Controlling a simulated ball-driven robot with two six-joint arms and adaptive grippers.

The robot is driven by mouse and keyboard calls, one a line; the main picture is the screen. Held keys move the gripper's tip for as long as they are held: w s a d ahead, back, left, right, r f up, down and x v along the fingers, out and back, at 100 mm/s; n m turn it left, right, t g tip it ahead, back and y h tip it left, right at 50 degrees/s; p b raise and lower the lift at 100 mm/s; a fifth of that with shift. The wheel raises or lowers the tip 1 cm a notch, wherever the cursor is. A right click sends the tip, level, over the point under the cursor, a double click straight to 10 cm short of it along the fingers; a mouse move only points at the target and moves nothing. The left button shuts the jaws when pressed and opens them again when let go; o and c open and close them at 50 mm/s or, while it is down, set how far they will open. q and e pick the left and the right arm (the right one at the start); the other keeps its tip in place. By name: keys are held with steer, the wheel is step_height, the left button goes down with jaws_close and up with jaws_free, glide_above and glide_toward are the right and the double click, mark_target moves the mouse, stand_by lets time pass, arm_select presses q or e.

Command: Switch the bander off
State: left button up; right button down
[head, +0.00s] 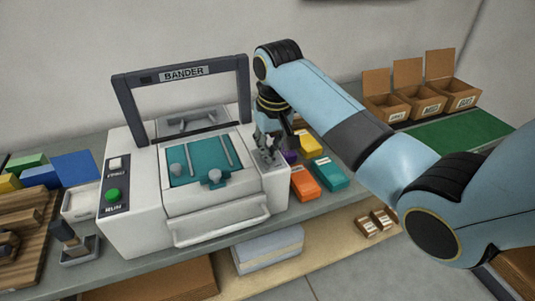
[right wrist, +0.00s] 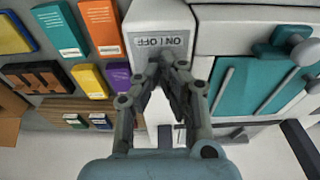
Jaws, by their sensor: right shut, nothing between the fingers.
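The bander (head: 215,225) is a white machine with a teal bed and a dark arch labelled BANDER, standing on the grey bench. In the right wrist view an ON | OFF label (right wrist: 160,41) is on its white side strip. The switch itself is hidden behind my fingers. My right gripper (head: 268,155) is shut and empty at the right side of the bander's top. In the right wrist view its fingertips (right wrist: 168,60) are just below the label, at or close to the surface; I cannot tell whether they touch. My left gripper is not in view.
Open cardboard boxes (head: 417,103) stand behind the green mat (head: 460,131).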

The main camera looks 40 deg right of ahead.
steer(key=shift+f, duration=0.25)
step_height(320, 180, up, 3)
steer(key=shift+f+p, duration=0.2)
steer(key=shift+p, duration=0.9)
steer(key=shift+r, duration=2.25)
